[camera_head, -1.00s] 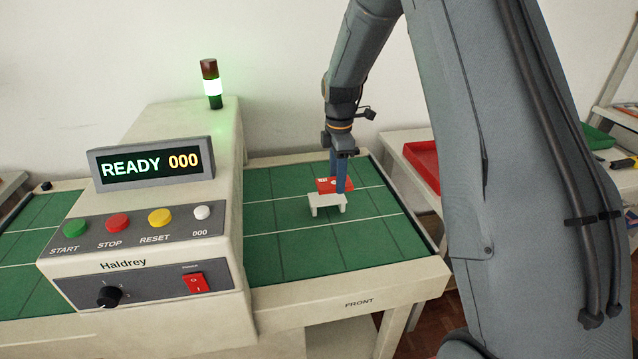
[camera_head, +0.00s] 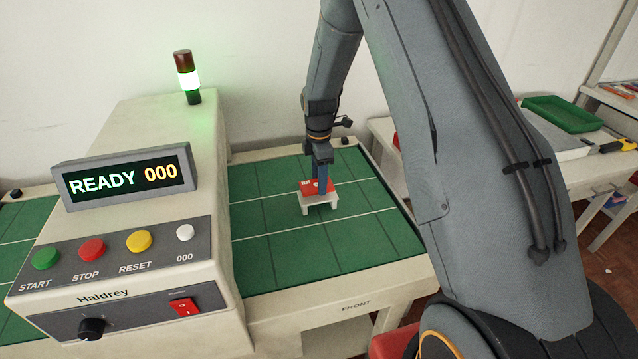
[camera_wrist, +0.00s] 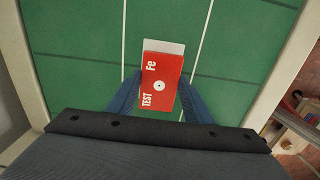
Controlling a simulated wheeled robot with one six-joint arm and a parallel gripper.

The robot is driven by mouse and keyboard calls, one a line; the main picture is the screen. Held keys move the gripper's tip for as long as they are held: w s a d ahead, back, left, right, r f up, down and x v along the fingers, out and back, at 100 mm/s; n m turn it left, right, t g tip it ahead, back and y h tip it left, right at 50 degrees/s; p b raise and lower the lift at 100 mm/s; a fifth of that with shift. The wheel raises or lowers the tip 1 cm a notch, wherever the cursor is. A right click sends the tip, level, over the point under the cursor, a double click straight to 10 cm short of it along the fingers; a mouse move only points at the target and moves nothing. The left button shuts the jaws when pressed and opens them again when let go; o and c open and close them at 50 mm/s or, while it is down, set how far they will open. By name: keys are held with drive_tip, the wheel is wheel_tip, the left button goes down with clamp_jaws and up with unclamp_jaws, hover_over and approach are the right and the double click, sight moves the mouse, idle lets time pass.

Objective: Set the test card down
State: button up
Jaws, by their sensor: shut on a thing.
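The test card (camera_head: 316,186) is a flat red piece marked "TEST" and "Fe". In the wrist view, the card (camera_wrist: 162,84) lies between my blue fingers, its printed face towards the camera. My gripper (camera_head: 322,184) is shut on it; the gripper (camera_wrist: 157,98) also shows at the bottom of the wrist view. A small white stand (camera_head: 319,203) with short legs is on the green bed, directly below the card in the head view. A pale strip shows past the card's far end in the wrist view. Whether card and stand touch, I cannot tell.
The green gridded bed (camera_head: 275,258) is clear around the stand. The cream machine housing (camera_head: 215,130) stands left, its display (camera_head: 125,178) reading "READY 000" and its lamp (camera_head: 188,80) lit green. A side table with a green tray (camera_head: 562,113) is at right.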

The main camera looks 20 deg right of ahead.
drive_tip(key=shift+f, duration=1.2)
drive_tip(key=shift+f, duration=0.15)
drive_tip(key=o, duration=1.1)
wheel_tip(320, 180, up, 12)
drive_tip(key=f+b, duration=0.1)
drive_tip(key=b, duration=0.3)
drive_tip(key=s+r+m, duration=0.1)
drive_tip(key=s+m, duration=0.5)
drive_tip(key=s, duration=0.3)
drive_tip(key=s+r+m+t, duration=0.1)
drive_tip(key=s+m, duration=0.5)
drive_tip(key=s, duration=0.3)
drive_tip(key=s+a+r+m, duration=0.1)
drive_tip(key=s+m, duration=0.5)
drive_tip(key=s, duration=0.4)
drive_tip(key=shift+r, duration=0.3)
